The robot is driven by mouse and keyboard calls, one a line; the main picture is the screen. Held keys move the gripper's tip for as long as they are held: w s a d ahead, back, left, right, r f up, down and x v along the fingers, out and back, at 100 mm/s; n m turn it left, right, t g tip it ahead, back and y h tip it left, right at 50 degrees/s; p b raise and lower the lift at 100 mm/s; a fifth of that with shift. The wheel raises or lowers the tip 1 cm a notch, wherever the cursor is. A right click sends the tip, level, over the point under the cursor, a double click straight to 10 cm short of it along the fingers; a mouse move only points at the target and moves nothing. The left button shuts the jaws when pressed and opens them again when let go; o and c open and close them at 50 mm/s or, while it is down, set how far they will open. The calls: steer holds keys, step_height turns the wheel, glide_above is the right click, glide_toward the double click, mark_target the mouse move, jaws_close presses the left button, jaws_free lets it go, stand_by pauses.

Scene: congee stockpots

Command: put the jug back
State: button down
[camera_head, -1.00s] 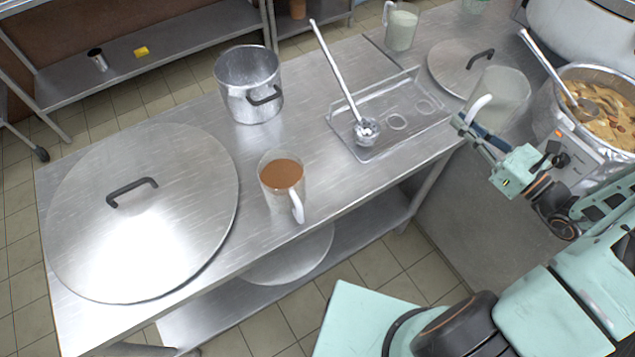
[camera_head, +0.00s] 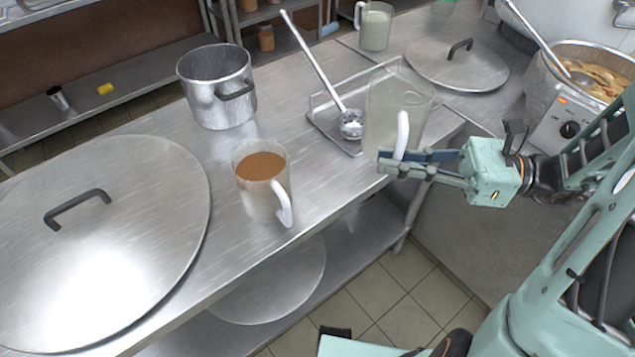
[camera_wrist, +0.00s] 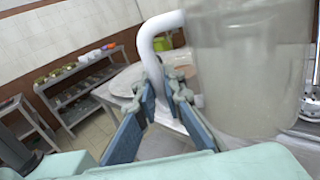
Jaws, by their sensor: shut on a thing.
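A second clear jug (camera_head: 262,185), holding brown liquid, stands on the steel table. A third jug (camera_head: 375,28), with pale contents, stands at the back.
A steel tray (camera_head: 327,122) with a ladle (camera_head: 350,124) lies left of the held jug. A steel pot (camera_head: 218,90), a large lid (camera_head: 100,235) and a smaller lid (camera_head: 458,68) are on the tables. A congee stockpot (camera_head: 585,75) stands at right.

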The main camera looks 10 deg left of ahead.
steer(key=shift+w+a+f+b, duration=0.35)
steer(key=shift+a+f+b, duration=0.35)
steer(key=shift+a+f, duration=1.55)
steer(key=shift+w+a+f+b, duration=0.3)
steer(key=shift+a+f+b, duration=0.4)
steer(key=shift+a+f, duration=1.5)
steer(key=shift+w+a+f+b, duration=0.35)
steer(key=shift+a+f+b, duration=0.35)
steer(key=shift+a+f, duration=1.55)
steer(key=shift+a+r, duration=0.15)
steer(key=shift+a, duration=0.05)
steer(key=c, duration=2)
jaws_free()
steer(key=shift+c, duration=0.2)
